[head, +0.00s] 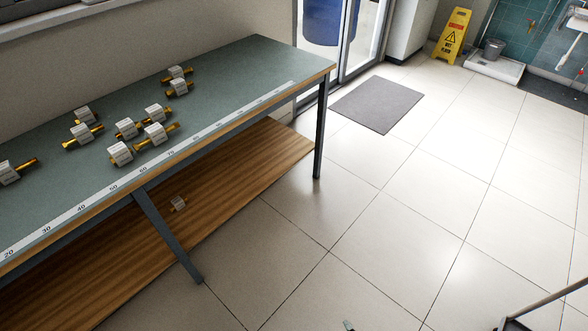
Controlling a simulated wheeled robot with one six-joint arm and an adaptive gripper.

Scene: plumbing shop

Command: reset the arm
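A small dark and grey tip (348,325) shows at the bottom edge of the head view, over the tiled floor. It looks like the end of my gripper, but nearly all of it is cut off by the frame. I cannot tell whether it is open or shut, or whether it holds anything. The rest of my arm is not visible. The tip is well apart from the workbench (230,80) on the left.
Several brass fittings with white tags (130,128) lie on the bench top, behind a ruler strip (170,160). A dark frame (545,303) stands bottom right. The floor (400,220) between is clear.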

